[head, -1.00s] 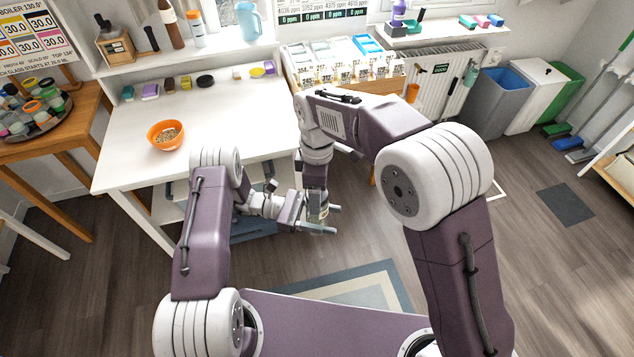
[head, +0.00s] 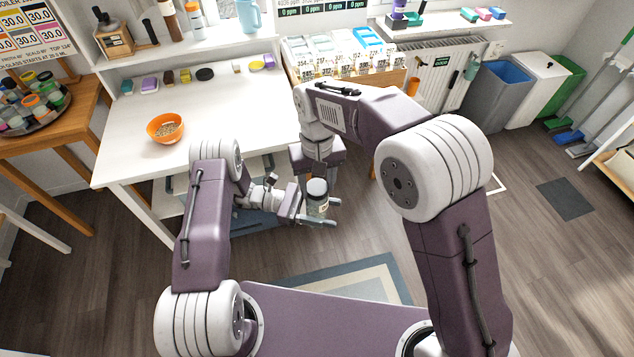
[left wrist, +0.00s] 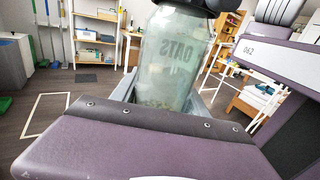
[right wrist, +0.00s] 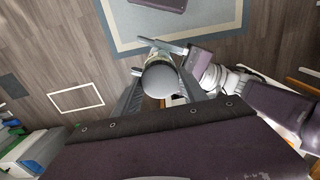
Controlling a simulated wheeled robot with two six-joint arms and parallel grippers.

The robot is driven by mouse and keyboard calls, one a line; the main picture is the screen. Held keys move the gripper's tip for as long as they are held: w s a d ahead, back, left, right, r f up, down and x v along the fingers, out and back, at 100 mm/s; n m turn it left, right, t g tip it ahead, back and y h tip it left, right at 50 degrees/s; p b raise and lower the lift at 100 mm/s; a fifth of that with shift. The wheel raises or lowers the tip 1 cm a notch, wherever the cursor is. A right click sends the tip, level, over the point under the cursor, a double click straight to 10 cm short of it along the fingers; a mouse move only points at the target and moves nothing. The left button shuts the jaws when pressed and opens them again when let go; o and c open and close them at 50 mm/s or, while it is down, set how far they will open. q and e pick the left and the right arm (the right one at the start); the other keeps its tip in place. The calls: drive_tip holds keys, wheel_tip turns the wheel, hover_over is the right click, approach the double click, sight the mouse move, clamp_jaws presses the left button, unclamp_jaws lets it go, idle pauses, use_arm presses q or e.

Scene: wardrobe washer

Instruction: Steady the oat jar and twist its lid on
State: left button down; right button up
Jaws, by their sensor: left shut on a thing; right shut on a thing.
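The glass oat jar (head: 318,207) stands roughly upright in the air in front of the table. In the left wrist view the jar (left wrist: 172,60) shows OATS lettering and a little pale content low down. My left gripper (head: 331,211) is shut around the jar body from the side. The dark round lid (head: 317,186) sits at the jar's top; it appears grey from above in the right wrist view (right wrist: 160,80). My right gripper (head: 317,168) comes from above and is shut on the lid. I cannot tell how far the lid is threaded.
The white table (head: 225,115) behind holds an orange bowl (head: 165,128) of oats and several small items along its back. A tray rack (head: 350,60) stands to its right. Grey, white and green bins are at far right. A bordered rug (head: 340,285) lies on the floor below.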

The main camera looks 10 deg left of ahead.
drive_tip(key=m, duration=0.4)
drive_tip(key=o, duration=1.6)
drive_tip(key=shift+r, duration=0.15)
wheel_tip(320, 180, up, 12)
drive_tip(key=shift+f, duration=0.15)
